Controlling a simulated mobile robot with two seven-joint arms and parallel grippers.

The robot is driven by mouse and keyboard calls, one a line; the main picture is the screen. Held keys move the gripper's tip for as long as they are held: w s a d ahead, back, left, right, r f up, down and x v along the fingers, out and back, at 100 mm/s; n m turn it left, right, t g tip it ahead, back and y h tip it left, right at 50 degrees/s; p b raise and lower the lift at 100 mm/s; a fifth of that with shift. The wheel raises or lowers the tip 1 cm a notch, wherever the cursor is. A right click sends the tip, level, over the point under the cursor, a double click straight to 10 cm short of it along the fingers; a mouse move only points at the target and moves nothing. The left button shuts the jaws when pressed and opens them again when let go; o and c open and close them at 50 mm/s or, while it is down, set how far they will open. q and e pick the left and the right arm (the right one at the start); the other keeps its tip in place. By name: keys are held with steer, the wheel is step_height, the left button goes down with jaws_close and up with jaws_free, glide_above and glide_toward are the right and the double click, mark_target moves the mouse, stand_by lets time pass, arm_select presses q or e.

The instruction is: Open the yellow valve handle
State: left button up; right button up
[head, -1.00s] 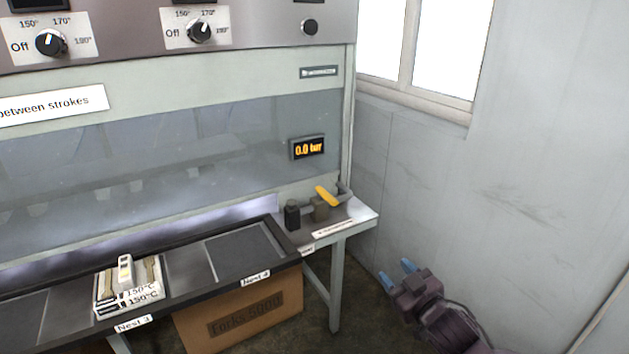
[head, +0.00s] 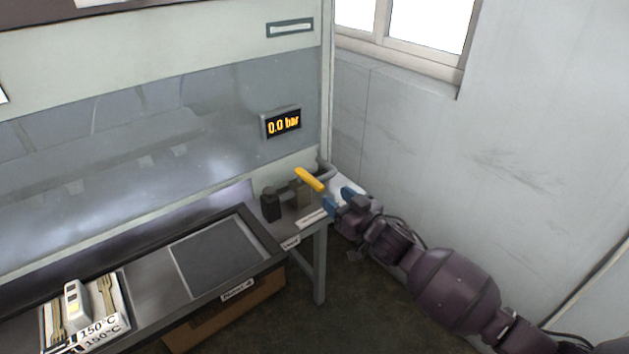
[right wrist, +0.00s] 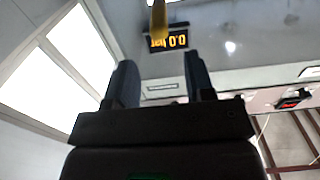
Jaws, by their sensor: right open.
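The handle slants up to the left in the head view. My right gripper (head: 340,197) is open, its blue fingertips just right of and below the handle, with no clear contact. In the right wrist view the yellow handle (right wrist: 158,18) shows beyond the gap between the open fingers (right wrist: 160,82). The pressure display (head: 283,122) reads 0.0 bar. My left gripper is out of view.
A dark fitting (head: 270,203) stands left of the valve. The wall (head: 510,150) is close on the right. A cardboard box (head: 225,318) is under the bed.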

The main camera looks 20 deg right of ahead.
mark_target(323, 187)
steer(key=x, duration=0.8)
steer(key=shift+w+a, duration=0.15)
steer(key=shift+w, duration=0.2)
jaws_close()
